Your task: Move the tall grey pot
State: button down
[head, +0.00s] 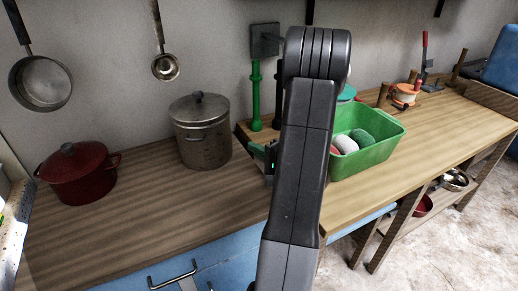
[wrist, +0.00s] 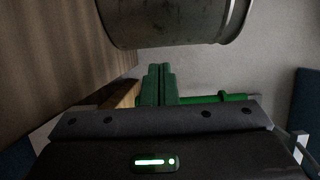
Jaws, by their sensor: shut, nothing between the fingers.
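The tall grey pot (head: 201,132) stands upright with its lid on the wooden counter, against the wall in the head view. My gripper (head: 257,149) is just right of the pot in the head view, partly hidden by my arm. In the wrist view its green fingers (wrist: 159,84) are together and empty, pointing toward the pot with a gap between.
A red lidded pot (head: 79,172) stands left of the grey pot. A green tub (head: 366,140) with rounded items is to the right, behind my arm. A pan (head: 41,83) and a ladle (head: 165,66) hang above. The front counter is clear.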

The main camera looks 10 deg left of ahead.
aim_at(228, 142)
jog(key=shift+x, duration=3.55)
jog(key=shift+s+a, duration=0.2)
jog(key=shift+a, duration=0.95)
jog(key=shift+s+a, duration=0.2)
jog(key=shift+a, duration=0.95)
jog(key=shift+d+f, duration=0.1)
